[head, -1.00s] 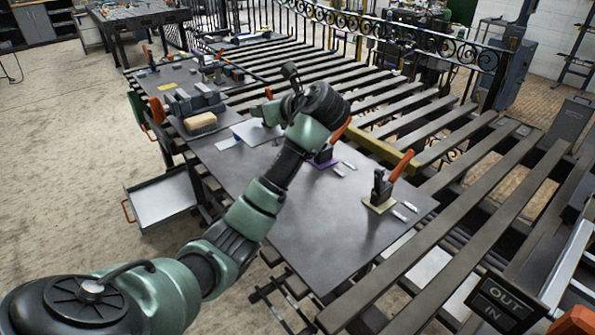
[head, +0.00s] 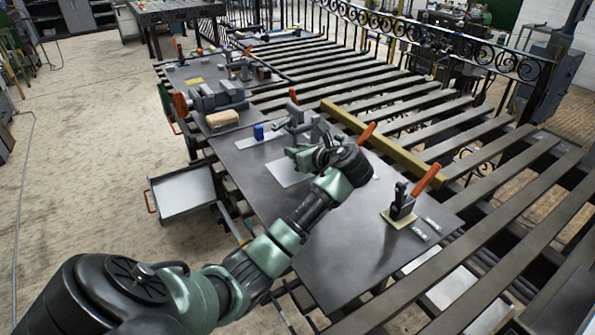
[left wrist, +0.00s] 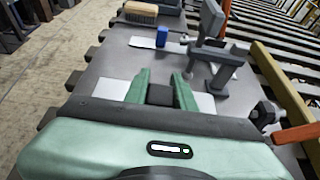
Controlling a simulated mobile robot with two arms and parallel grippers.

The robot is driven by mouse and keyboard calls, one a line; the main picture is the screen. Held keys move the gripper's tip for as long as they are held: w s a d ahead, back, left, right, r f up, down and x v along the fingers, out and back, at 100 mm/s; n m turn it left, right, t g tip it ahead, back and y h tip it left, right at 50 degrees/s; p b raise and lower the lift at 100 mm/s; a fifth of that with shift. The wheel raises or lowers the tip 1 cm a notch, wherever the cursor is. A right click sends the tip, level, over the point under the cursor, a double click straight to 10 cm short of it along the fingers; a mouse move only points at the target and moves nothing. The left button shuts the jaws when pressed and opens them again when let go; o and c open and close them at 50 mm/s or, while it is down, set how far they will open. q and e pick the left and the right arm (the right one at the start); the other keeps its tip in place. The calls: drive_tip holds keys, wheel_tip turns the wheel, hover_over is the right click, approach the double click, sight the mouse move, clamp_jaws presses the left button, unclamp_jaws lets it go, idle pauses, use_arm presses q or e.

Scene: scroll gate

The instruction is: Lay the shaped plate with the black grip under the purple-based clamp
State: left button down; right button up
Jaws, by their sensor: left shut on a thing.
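My left gripper (head: 312,156) is shut on the black grip (left wrist: 160,95) of a light grey plate (head: 284,173). The plate shows on both sides of the fingers in the left wrist view (left wrist: 111,88). I cannot tell whether the plate touches the table or hangs just above it. The clamp beside my gripper, on its right, shows its orange handle (head: 367,132); my gripper and wrist hide its purple base. The handle also shows at the right edge of the left wrist view (left wrist: 296,134). My right gripper is not in view.
A yellow-based clamp (head: 402,206) stands nearer the right corner of the table (head: 345,250). A plate with a blue grip (head: 258,132) and a grey fixture (head: 293,118) lie behind my gripper. A brush (head: 222,118) is at the left edge.

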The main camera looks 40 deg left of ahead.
sight(313, 176)
use_arm(q)
drive_tip(key=shift+f, duration=3.25)
drive_tip(key=c, duration=1.2)
unclamp_jaws()
drive_tip(key=shift+f, duration=0.1)
drive_tip(key=shift+o, duration=0.2)
drive_tip(key=v, duration=1.2)
drive_tip(key=shift+s+d, duration=0.1)
